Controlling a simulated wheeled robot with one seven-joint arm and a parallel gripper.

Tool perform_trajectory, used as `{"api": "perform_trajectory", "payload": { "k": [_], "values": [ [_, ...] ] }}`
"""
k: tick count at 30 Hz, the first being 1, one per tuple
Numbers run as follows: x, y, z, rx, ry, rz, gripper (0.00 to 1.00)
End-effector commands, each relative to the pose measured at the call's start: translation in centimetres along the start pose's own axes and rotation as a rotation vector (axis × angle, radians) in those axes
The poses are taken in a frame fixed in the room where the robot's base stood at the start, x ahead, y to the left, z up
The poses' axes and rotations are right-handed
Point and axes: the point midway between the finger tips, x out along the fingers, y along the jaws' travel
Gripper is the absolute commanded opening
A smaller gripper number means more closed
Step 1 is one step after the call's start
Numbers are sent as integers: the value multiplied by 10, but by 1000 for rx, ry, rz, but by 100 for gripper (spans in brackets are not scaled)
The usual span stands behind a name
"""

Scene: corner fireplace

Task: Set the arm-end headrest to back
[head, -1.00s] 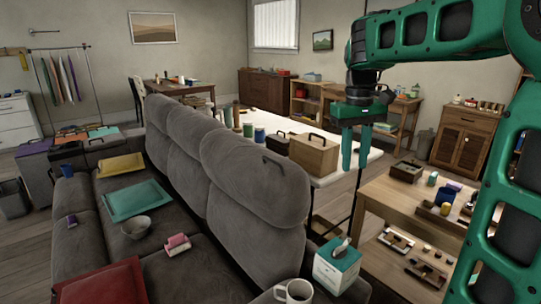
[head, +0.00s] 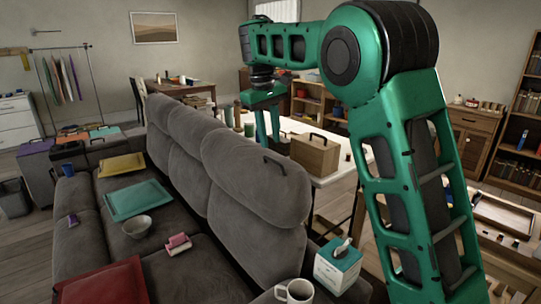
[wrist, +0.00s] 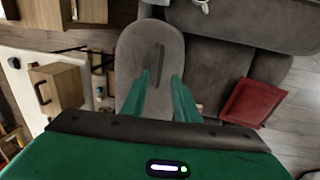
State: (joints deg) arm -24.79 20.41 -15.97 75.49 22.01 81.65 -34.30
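The grey sofa (head: 200,268) has a row of rounded headrests along its back. The arm-end headrest (head: 255,185) is the nearest one, standing upright, with a dark handle (head: 275,164) near its top. In the wrist view the same headrest (wrist: 130,62) is a grey oval, with its dark handle (wrist: 159,62) along the middle. My gripper (head: 268,140) is above the headrest's top in the head view. In the wrist view my gripper (wrist: 160,76) has its two green fingers apart, with nothing between them, pointing at the headrest below the handle's near end. No contact shows.
A white table with a wooden box (head: 315,155) stands behind the sofa. A tissue box (head: 338,264) and a white mug (head: 294,291) are near the sofa's arm. A pink object (head: 178,243), a bowl (head: 137,227) and a red cushion (head: 103,285) lie on the seats.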

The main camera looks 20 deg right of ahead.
Motion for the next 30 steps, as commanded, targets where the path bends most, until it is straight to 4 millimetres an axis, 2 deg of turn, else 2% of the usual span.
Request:
{"api": "perform_trajectory", "payload": {
  "k": [3, 10, 15, 23, 24, 27, 30],
  "values": [
    [22, 1, 1, 3, -3, -1, 28],
    [52, 1, 1, 3, -2, 0, 28],
    [60, 1, 1, 2, 0, 0, 28],
    [62, 1, 1, 2, 0, 0, 28],
    [62, 1, 1, 2, 0, 0, 23],
    [61, 1, 1, 2, 0, 0, 0],
    [61, 1, 1, 2, 0, 0, 0]
  ]
}}
